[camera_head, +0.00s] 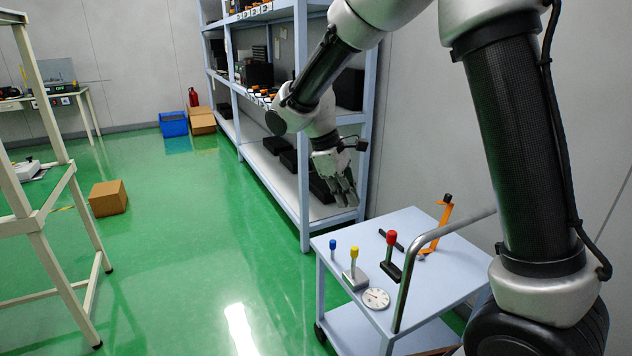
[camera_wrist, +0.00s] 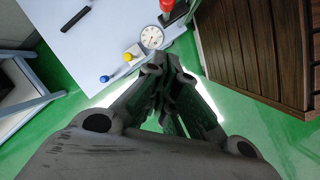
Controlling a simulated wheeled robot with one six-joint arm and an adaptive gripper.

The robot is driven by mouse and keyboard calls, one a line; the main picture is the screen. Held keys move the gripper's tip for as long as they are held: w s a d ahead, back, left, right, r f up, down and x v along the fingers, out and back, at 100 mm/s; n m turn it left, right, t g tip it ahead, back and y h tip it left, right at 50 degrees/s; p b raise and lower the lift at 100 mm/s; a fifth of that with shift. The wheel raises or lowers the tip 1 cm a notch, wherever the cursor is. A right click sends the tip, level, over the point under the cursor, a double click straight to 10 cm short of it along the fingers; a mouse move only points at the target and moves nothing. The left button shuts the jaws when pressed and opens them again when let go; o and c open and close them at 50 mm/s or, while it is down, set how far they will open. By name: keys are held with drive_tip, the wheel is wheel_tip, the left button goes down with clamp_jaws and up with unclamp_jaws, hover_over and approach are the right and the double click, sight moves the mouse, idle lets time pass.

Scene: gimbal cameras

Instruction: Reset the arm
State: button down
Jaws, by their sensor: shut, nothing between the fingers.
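My gripper (camera_head: 346,190) hangs from my bent arm in the head view, above and behind the far left part of the cart (camera_head: 430,220). In the wrist view my gripper (camera_wrist: 172,75) has its fingers together with nothing between them. It is apart from the things on the cart. A blue-topped piece (camera_head: 333,246), a yellow-topped piece (camera_head: 354,262) and a red-topped piece (camera_head: 391,250) stand upright on the cart. A white round dial (camera_head: 376,298) lies at its near edge.
An orange tool (camera_head: 437,230) and a dark bar (camera_head: 390,239) are also on the cart. A tall shelf (camera_head: 301,150) stands behind my gripper. A cardboard box (camera_head: 108,198) and blue bin (camera_head: 173,124) sit on the green floor. The floor's middle is clear.

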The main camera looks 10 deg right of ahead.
drive_tip(key=s+d+r+m+t+y, duration=0.2)
drive_tip(key=s+d+r+m, duration=0.3)
drive_tip(key=s+d, duration=0.4)
drive_tip(key=s+d+r+m+t+y, duration=0.2)
drive_tip(key=s+d+r+m, duration=0.4)
drive_tip(key=s, duration=0.8)
drive_tip(key=d+r+t, duration=0.1)
drive_tip(key=d, duration=0.2)
